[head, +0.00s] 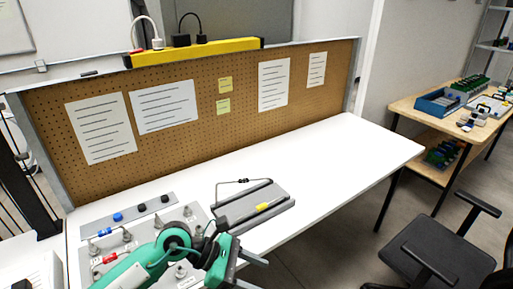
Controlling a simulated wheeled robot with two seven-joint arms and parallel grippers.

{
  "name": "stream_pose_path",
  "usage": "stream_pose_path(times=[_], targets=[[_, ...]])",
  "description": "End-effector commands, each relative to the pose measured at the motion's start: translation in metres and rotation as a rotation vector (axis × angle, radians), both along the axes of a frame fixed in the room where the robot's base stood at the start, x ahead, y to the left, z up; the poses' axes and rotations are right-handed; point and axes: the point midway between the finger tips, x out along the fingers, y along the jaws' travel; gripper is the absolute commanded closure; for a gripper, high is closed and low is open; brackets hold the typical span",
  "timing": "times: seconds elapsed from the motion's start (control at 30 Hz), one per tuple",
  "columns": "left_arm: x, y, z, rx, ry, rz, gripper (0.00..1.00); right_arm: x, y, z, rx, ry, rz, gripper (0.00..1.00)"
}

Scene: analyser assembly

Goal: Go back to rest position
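My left arm, green and black, comes in from the bottom left over the front of the white table (330,165). Its gripper (257,273) is at the bottom centre, near the table's front edge. Its two grey fingers point right and stand apart, with nothing seen between them. The lower finger is partly cut off by the frame edge. My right gripper is not in view.
A grey plate with fittings (88,252) lies partly under my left arm. Beside it is a grey tray (230,213) with a yellow-handled tool (268,207). A pegboard (200,105) stands behind. The table's right part is clear; a black chair (450,250) stands at right.

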Motion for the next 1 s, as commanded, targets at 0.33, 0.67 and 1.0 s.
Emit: stream_pose_path(times=[0.33, 0.67, 1.0], targets=[[0.006, -0.014, 0.118, -0.818, 0.507, 0.390, 0.44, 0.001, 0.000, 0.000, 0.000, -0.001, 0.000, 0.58], [0.058, 0.087, 0.128, -1.449, 1.115, 0.883, 0.44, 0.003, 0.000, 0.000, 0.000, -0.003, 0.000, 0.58], [0.042, 0.195, 0.005, -1.906, 1.772, 1.537, 0.44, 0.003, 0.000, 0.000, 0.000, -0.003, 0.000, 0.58]])
